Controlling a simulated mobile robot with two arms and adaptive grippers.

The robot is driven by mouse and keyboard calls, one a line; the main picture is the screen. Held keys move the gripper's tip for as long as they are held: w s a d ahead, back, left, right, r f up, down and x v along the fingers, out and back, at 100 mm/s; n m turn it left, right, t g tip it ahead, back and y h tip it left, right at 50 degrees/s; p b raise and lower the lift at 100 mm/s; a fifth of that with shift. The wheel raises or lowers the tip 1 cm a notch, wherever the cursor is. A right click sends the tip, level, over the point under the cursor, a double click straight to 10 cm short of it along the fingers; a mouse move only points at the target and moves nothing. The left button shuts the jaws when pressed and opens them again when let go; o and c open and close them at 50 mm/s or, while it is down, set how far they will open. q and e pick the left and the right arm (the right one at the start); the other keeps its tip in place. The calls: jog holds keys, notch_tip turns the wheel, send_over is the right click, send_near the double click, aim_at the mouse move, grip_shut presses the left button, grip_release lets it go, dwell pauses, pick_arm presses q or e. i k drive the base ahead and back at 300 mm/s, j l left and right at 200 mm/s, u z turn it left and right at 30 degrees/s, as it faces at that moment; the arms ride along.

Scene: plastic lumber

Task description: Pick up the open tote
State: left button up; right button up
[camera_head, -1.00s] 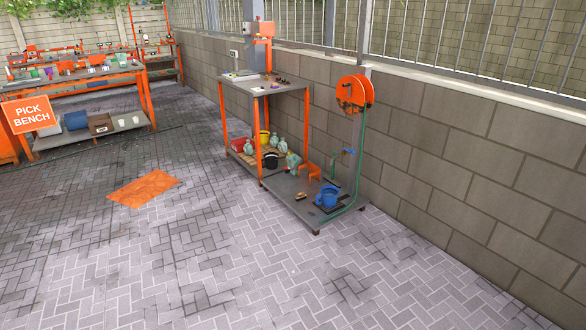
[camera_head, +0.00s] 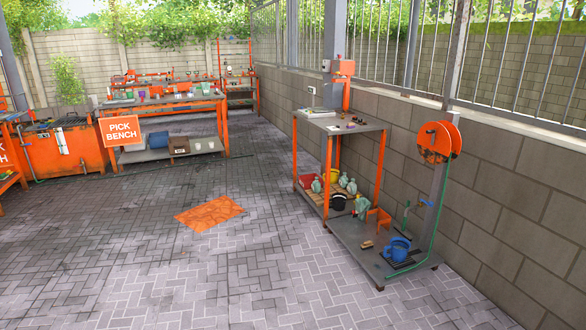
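I cannot tell for sure which thing is the open tote. On the lower shelf of the pick bench (camera_head: 175,107), a blue bin (camera_head: 158,140) stands beside a brown box (camera_head: 179,146), both far off and small. On the lower deck of the orange-framed cart (camera_head: 350,240) stands a blue bucket-like container (camera_head: 397,248), with a red container (camera_head: 310,182) and a black bucket (camera_head: 338,201) on its shelf. Neither of my grippers is in view.
An orange mat (camera_head: 209,214) lies on the open paving. The cart stands along the block wall at right, by an orange hose reel (camera_head: 438,142). A large orange tank (camera_head: 65,148) stands at left.

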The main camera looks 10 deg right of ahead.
aim_at(362, 210)
jog(key=i, duration=2.2)
jog(key=i+j, duration=0.1)
jog(key=i, duration=0.6)
jog(key=i+j, duration=0.1)
jog(key=i, duration=0.6)
jog(key=i+j+z, duration=0.1)
jog(key=i, duration=0.6)
jog(key=i+l+z, duration=0.15)
jog(key=i+z, duration=0.65)
jog(key=i+j+z, duration=0.1)
jog(key=i+z, duration=0.3)
jog(key=i+j+z, duration=0.25)
jog(key=i+z, duration=0.15)
